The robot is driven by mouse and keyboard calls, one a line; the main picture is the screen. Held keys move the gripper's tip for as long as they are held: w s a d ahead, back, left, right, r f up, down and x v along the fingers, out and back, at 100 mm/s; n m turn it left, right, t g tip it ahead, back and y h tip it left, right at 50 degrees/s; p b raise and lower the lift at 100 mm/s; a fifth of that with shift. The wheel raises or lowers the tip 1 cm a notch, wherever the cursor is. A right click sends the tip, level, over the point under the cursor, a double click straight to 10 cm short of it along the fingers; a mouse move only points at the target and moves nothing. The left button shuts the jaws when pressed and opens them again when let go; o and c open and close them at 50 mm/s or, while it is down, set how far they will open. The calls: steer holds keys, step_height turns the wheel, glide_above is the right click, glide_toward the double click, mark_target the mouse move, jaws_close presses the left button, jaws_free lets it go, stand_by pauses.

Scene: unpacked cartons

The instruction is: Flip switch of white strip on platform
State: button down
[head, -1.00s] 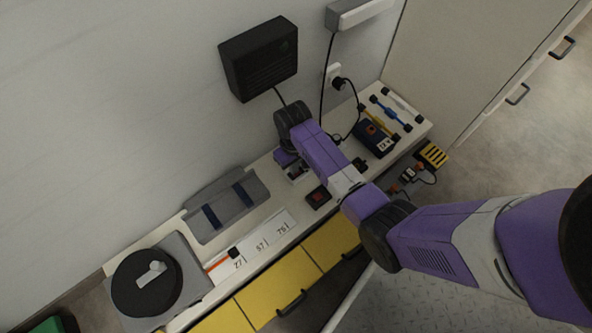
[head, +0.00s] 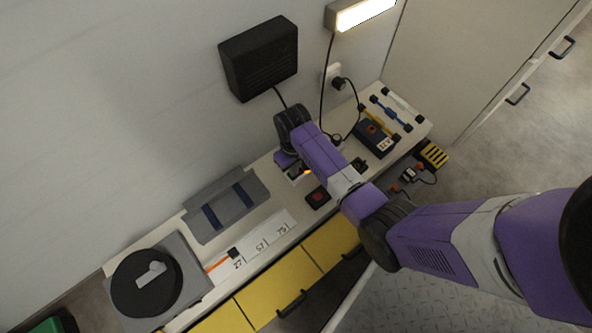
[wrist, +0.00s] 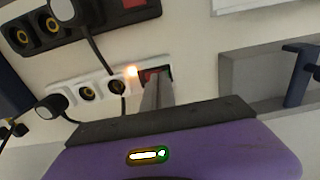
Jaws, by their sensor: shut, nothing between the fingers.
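The white strip (wrist: 62,96) lies on the pale platform (wrist: 190,70) in the wrist view, with dark round sockets and a plug in one. Its red switch (wrist: 152,75) is at the right end, beside a glowing orange light (wrist: 132,71). My gripper (wrist: 157,88) is shut and empty, its fingertips at the switch and covering part of it; I cannot tell whether they touch it. In the head view, my arm hides most of the strip, but the orange glow (head: 307,170) shows beside it.
A black strip (wrist: 50,28) with a red switch lies near the white one. A grey holder (head: 226,205) with blue straps and a black disc (head: 146,282) are farther left on the platform. A lit wall lamp (head: 362,13) hangs above.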

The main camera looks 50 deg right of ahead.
step_height(320, 180, up, 7)
steer(key=p, duration=0.8)
stand_by(0.8)
